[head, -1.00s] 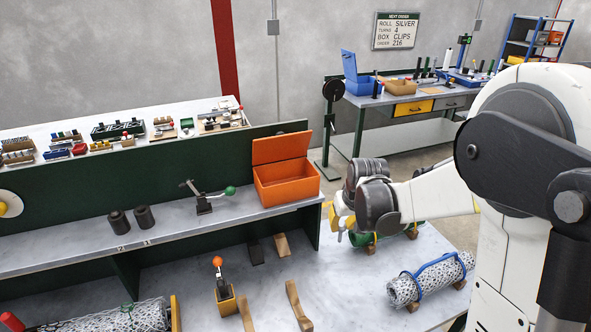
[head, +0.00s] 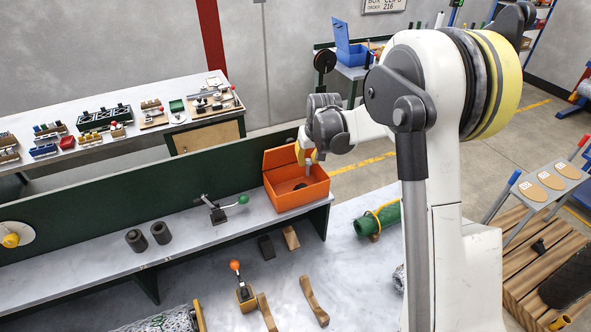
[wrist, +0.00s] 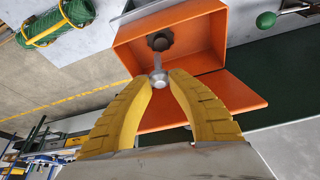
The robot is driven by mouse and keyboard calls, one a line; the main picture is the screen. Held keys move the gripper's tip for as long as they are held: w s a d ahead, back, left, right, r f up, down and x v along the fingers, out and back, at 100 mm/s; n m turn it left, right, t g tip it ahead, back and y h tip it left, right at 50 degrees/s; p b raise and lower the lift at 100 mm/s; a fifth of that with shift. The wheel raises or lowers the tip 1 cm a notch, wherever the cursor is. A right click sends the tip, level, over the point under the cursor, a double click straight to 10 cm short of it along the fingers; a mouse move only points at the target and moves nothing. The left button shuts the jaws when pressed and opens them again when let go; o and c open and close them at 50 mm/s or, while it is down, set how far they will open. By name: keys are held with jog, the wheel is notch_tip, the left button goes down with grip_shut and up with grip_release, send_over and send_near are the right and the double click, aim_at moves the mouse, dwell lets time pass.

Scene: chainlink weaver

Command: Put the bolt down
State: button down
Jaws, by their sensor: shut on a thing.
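The bolt is a short silver piece with a round end (wrist: 158,78) and a shank that points into the orange box. My gripper (wrist: 158,88) is shut on its round end, with a yellow finger on each side. In the head view the pale bolt (head: 308,168) hangs below my gripper (head: 309,156), over the open orange box (head: 302,201). A dark knob-like piece (wrist: 160,41) shows inside the box beyond the shank, also in the head view (head: 300,186). I cannot tell whether it is joined to the bolt or lies on the box floor.
The box's raised lid (head: 279,158) stands behind the opening. A green-handled clamp (head: 217,212) and two dark cylinders (head: 160,232) are left of the box on the shelf. A green roll (head: 378,219) lies to the right on the lower table.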

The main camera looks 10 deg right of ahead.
jog(key=a+f, duration=0.1)
jog(key=f, duration=0.1)
jog(key=w+a+f+p, duration=0.1)
jog(key=f, duration=0.1)
jog(key=w+a+f, duration=0.1)
jog(key=f, duration=0.1)
jog(key=shift+w+a+f+p, duration=0.1)
jog(key=shift+w+f+p, duration=0.1)
jog(key=shift+w+p, duration=0.1)
jog(key=shift+s, duration=0.15)
jog(key=shift+f+b, duration=0.3)
jog(key=shift+b, duration=0.15)
jog(key=c, duration=1.3)
grip_release()
jog(key=shift+o, duration=0.2)
jog(key=shift+r, duration=0.15)
